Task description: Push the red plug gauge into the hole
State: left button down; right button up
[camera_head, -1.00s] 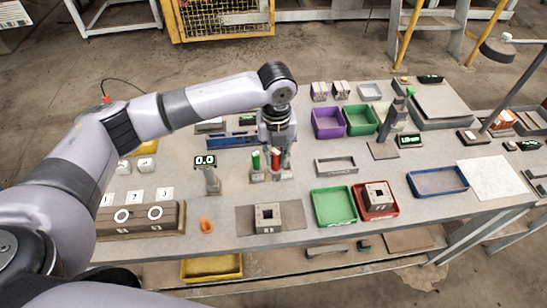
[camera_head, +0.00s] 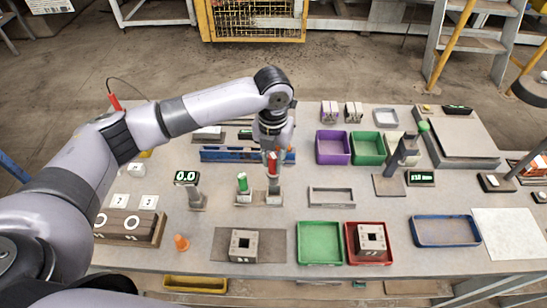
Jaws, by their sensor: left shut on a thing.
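The red plug gauge (camera_head: 272,167) stands upright with its red handle up, over a small grey stand (camera_head: 273,198). My left gripper (camera_head: 272,153) points down and is shut on the top of its handle. I cannot tell whether the gauge's lower end is still seated in the stand. A green plug gauge (camera_head: 242,182) stands in its own stand just left. A grey hollow brick (camera_head: 243,244) with a dark square hole sits on a brown mat (camera_head: 275,245) nearer the front. A second hollow brick (camera_head: 371,238) lies in a red tray (camera_head: 352,255). My right gripper is out of view.
A green tray (camera_head: 320,226) lies between the mat and the red tray. A display reading 0.0 (camera_head: 186,178) stands left of the gauges. A blue bar (camera_head: 225,155) lies behind the gauges.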

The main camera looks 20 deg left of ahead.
aim_at(274, 172)
pick_arm(q)
notch_tip(274, 172, down, 4)
jog(key=b, duration=0.3)
jog(key=shift+w+d+r, duration=0.1)
jog(key=shift+w+r, duration=0.05)
jog(key=shift+r, duration=0.05)
jog(key=shift+r+p, duration=0.2)
jog(key=shift+p, duration=0.1)
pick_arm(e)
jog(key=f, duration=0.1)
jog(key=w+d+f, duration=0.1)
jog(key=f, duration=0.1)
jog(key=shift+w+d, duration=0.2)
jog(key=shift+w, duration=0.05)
pick_arm(q)
jog(key=shift+f, duration=0.45)
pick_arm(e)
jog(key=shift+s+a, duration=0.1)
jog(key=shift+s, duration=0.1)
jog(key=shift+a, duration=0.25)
pick_arm(q)
jog(key=shift+f, duration=0.7)
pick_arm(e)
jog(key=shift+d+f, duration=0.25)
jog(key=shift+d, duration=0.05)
